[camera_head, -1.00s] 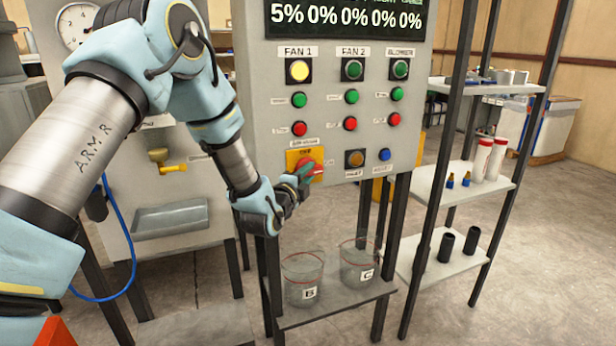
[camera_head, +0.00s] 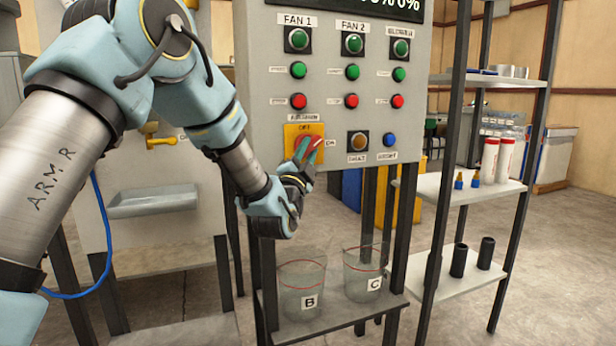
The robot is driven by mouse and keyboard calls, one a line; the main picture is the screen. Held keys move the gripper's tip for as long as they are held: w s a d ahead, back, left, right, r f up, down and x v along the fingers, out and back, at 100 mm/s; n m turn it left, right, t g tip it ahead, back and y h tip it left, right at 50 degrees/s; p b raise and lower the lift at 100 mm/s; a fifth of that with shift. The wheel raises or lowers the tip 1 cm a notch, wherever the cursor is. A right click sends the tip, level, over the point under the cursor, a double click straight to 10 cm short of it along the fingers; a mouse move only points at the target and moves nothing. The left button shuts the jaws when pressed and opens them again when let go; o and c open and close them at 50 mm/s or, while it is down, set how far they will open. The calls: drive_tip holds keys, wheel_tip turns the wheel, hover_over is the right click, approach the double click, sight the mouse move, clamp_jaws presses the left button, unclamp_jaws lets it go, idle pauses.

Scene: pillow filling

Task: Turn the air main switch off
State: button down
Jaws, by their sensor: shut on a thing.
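The air main switch is a red rotary knob (camera_head: 315,147) on a yellow plate (camera_head: 291,133) at the lower left of the grey control panel (camera_head: 260,60). OFF is marked above the knob and ON to its right. My gripper (camera_head: 304,153) is shut on the knob from the front and below, with its fingers tilted upward. The fingers hide part of the knob, so its exact angle is hard to tell. The FAN 1 lamp (camera_head: 299,39) shows green, not lit yellow.
Green and red buttons sit above the switch. An amber lamp (camera_head: 358,141) and a blue button (camera_head: 389,140) are to its right. Clear containers B (camera_head: 301,285) and C (camera_head: 364,272) stand on a shelf below. A rack (camera_head: 475,188) stands at the right.

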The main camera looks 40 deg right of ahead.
drive_tip(key=n+t+b, duration=0.1)
drive_tip(key=b, duration=0.2)
drive_tip(key=f+n+t+b, duration=0.1)
drive_tip(key=n+b, duration=0.1)
drive_tip(key=b, duration=0.1)
drive_tip(key=n+t+b, duration=0.2)
drive_tip(key=shift+d+f+b, duration=0.1)
drive_tip(key=shift+f+b, duration=0.15)
drive_tip(key=shift+b, duration=0.15)
drive_tip(key=n+t+y+b, duration=0.2)
drive_tip(key=n+t+b, duration=0.1)
drive_tip(key=n+b, duration=0.2)
drive_tip(key=shift+s+d+t, duration=0.1)
drive_tip(key=shift+t, duration=0.3)
drive_tip(key=n+t+y+b, duration=0.1)
drive_tip(key=n+y, duration=0.1)
drive_tip(key=n+t+y+b, duration=0.1)
drive_tip(key=n+t+b, duration=0.1)
drive_tip(key=n, duration=0.1)
drive_tip(key=shift+d+r+y, duration=0.1)
drive_tip(key=shift+r+y, duration=0.05)
drive_tip(key=shift+y, duration=0.25)
drive_tip(key=shift+r+n+t+y+b, duration=0.15)
drive_tip(key=shift+n+t+y+b, duration=0.55)
drive_tip(key=shift+n+y, duration=0.45)
drive_tip(key=shift+r+n+t+y+b, duration=0.1)
drive_tip(key=shift+n+t+y+b, duration=0.65)
drive_tip(key=shift+n, duration=0.6)
drive_tip(key=shift+n+y, duration=0.3)
drive_tip(key=shift+y, duration=0.3)
